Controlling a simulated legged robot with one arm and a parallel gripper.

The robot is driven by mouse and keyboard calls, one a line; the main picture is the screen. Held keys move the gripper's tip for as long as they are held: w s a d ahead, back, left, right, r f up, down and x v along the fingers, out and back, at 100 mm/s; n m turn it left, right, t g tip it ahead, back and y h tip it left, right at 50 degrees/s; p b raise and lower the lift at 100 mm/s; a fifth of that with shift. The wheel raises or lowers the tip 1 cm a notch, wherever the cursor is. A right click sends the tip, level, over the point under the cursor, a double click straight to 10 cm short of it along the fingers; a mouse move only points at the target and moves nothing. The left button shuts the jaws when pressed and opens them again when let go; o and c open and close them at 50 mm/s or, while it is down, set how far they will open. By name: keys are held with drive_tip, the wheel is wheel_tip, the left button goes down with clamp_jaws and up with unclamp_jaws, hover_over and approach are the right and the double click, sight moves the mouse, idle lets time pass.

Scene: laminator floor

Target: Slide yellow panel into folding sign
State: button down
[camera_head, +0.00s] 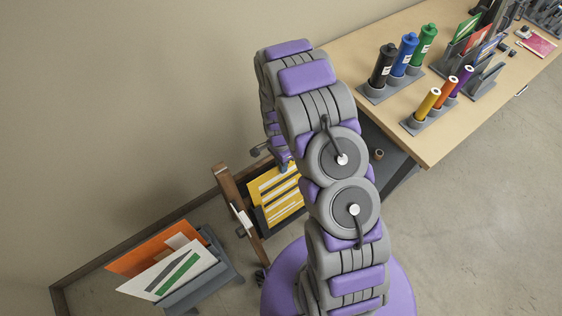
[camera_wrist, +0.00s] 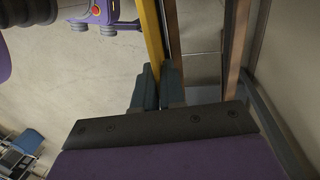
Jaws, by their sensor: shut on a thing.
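The yellow panel (camera_head: 272,204) with white stripes is upright, partly inside or in front of the dark opening of the folding sign (camera_head: 229,190), which has a brown wooden frame. My arm hides the panel's right part. In the wrist view my gripper (camera_wrist: 158,74) is shut on the yellow panel (camera_wrist: 150,35), seen nearly edge-on as a narrow strip. The sign's wooden posts (camera_wrist: 236,45) show just right of the panel there. I cannot tell how deep the panel sits in the sign. The fingers are mostly hidden behind my arm in the head view.
A grey rack (camera_head: 208,284) holding an orange panel (camera_head: 150,255) and a white panel (camera_head: 165,275) stands left of the sign by the wall. A wooden table (camera_head: 440,140) with several bottles and coloured rolls is at the right. Bare floor lies right of my base.

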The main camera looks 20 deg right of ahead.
sight(283, 176)
drive_tip(key=shift+s+d+f+b, duration=0.1)
drive_tip(key=shift+s+f+b, duration=0.1)
drive_tip(key=shift+f, duration=0.7)
drive_tip(key=shift+s+d+f+b, duration=0.1)
drive_tip(key=shift+f+b, duration=0.1)
drive_tip(key=shift+f, duration=0.75)
drive_tip(key=shift+s+f+b, duration=0.15)
drive_tip(key=shift+f+b, duration=0.05)
drive_tip(key=shift+f, duration=0.7)
drive_tip(key=c, duration=1.1)
unclamp_jaws()
drive_tip(key=shift+c, duration=0.2)
drive_tip(key=w+r+p, duration=0.1)
drive_tip(key=w+r, duration=0.2)
drive_tip(key=r, duration=1.4)
drive_tip(key=shift+w, duration=0.15)
